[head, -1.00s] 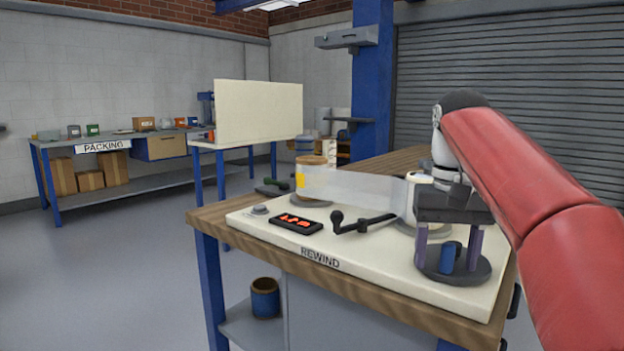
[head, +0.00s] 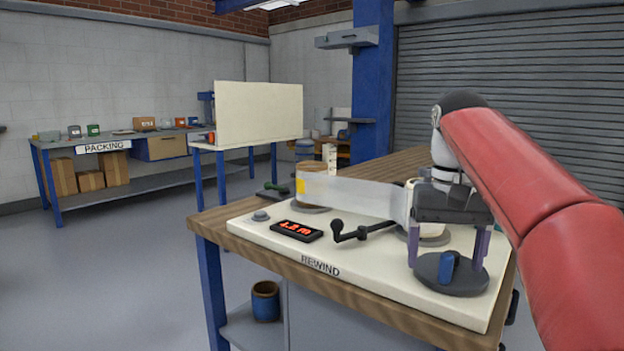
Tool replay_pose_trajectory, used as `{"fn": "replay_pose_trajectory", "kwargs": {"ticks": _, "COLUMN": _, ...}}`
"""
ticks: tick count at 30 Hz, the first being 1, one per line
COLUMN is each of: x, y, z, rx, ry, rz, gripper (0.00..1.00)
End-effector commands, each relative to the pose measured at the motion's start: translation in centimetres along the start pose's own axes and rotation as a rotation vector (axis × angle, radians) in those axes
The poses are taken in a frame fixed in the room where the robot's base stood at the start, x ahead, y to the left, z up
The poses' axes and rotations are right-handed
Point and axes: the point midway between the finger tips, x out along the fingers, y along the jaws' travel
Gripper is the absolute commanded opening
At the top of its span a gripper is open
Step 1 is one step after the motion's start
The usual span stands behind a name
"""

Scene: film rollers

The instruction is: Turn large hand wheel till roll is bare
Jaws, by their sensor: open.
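The large hand wheel (head: 436,283) is a dark grey disc at the right of the cream REWIND panel (head: 250,231). Its upright blue knob (head: 448,266) stands on the disc. My gripper (head: 447,256) points down over the wheel with its purple fingers spread. The knob appears between them, with a gap on each side. The film roll (head: 313,172) stands at the panel's back left, with a yellow patch on its side. A pale film web (head: 362,196) runs from it to a white roll (head: 411,193), which my gripper partly hides. How much film is left is unclear.
A small black crank (head: 361,231) sits between display and wheel. The display (head: 297,230) shows red digits, perhaps 4.2 m. A grey button (head: 261,215) is at the panel's left. A cream upright board (head: 258,113) and a packing bench (head: 118,146) stand behind. Floor at left is clear.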

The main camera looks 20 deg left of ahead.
Motion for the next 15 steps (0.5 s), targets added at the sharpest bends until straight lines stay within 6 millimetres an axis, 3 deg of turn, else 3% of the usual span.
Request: {"fn": "replay_pose_trajectory", "kwargs": {"ticks": 15, "x": -3.7, "y": 0.0, "z": -0.1, "rx": 0.000, "ry": 0.002, "rz": 0.000, "gripper": 0.82}}
